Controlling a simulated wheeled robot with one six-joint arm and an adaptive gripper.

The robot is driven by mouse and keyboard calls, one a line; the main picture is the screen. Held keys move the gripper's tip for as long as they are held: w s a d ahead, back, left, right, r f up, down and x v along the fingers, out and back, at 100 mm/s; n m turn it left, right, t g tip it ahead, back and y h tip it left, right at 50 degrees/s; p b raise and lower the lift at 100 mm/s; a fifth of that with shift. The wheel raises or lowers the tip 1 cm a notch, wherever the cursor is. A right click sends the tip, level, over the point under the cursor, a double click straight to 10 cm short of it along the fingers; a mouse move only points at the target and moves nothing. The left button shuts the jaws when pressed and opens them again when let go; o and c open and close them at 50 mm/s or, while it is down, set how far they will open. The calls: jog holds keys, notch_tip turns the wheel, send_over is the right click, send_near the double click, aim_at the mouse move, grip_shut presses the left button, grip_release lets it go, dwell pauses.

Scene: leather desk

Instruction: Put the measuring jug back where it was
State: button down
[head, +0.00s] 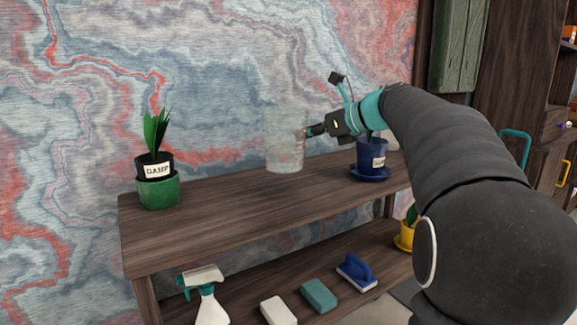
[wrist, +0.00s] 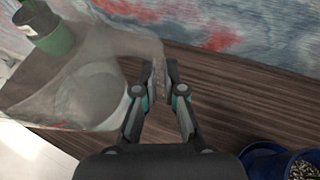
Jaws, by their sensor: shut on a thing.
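The measuring jug (head: 284,148) is clear and see-through. It is upright over the back middle of the upper shelf in the head view, between two potted plants. I cannot tell whether its base touches the wood. My gripper (head: 310,131) reaches in from the right and is shut on the jug's right side, at about mid-height. In the wrist view the jug (wrist: 92,85) fills the left part, and my fingers (wrist: 163,78) close on its handle side. No mark of an earlier place for the jug is visible.
A plant labelled DAMP in a green pot (head: 158,190) stands left on the upper shelf (head: 235,215). A blue pot (head: 371,158) on a saucer stands right, under my arm. The lower shelf holds a spray bottle (head: 208,300), sponges (head: 319,295) and a blue brush (head: 356,272).

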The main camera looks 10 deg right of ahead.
jog(key=shift+w+a+f+b, duration=0.15)
jog(key=shift+a+f+b, duration=0.15)
jog(key=shift+a+f, duration=0.55)
jog(key=shift+w+a+f+b, duration=0.15)
jog(key=shift+a+f+b, duration=0.2)
jog(key=shift+f, duration=0.85)
jog(key=shift+w+a+f+b, duration=0.2)
jog(key=shift+a+f, duration=0.45)
jog(key=shift+f, duration=0.4)
jog(key=shift+f, duration=0.1)
jog(key=c, duration=1.3)
grip_release()
jog(key=shift+f, duration=0.1)
jog(key=shift+o, duration=0.2)
jog(key=shift+s+d+r, duration=0.15)
jog(key=shift+r, duration=0.1)
jog(key=p+v, duration=0.1)
jog(key=v, duration=1)
jog(key=shift+s+d, duration=0.2)
jog(key=shift+d, duration=0.05)
jog(key=shift+r, duration=0.1)
